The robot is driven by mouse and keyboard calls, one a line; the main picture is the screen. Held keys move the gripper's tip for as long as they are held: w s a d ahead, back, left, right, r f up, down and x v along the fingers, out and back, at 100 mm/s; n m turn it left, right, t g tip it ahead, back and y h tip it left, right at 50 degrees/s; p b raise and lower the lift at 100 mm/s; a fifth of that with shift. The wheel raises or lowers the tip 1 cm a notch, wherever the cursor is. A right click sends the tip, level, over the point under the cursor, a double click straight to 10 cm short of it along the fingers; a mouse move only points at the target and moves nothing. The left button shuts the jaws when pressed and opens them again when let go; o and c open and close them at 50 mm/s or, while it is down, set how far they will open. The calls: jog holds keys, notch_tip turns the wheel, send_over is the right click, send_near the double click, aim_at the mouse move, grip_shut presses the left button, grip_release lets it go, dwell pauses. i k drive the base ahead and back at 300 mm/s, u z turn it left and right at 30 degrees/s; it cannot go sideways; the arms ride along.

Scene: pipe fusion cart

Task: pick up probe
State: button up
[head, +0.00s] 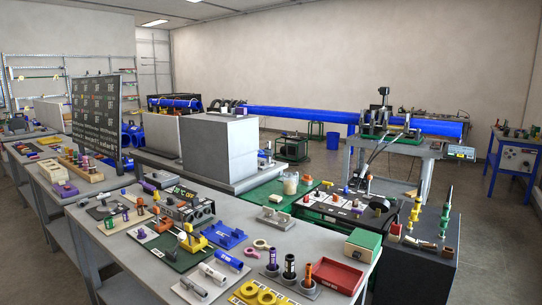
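I cannot tell for certain which object is the probe. My gripper is not in view.
The grey bench (130,258) is crowded with small parts, a red tray (338,275), a green-topped box (363,244) and a large grey block (219,148). A blue pipe (310,115) runs behind. Open floor (490,225) lies at the right.

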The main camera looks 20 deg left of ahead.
aim_at(269, 151)
jog(key=z, duration=0.4)
jog(key=k, duration=0.5)
jog(key=z, duration=0.65)
jog(key=i, duration=4.05)
jog(key=u, duration=0.2)
jog(key=i, duration=1.7)
jog(key=u, duration=0.35)
jog(key=i, duration=1.75)
jog(key=u, duration=1.1)
jog(key=i, duration=1.5)
jog(key=u, duration=1.9)
jog(key=i, duration=1.65)
jog(key=u, duration=0.5)
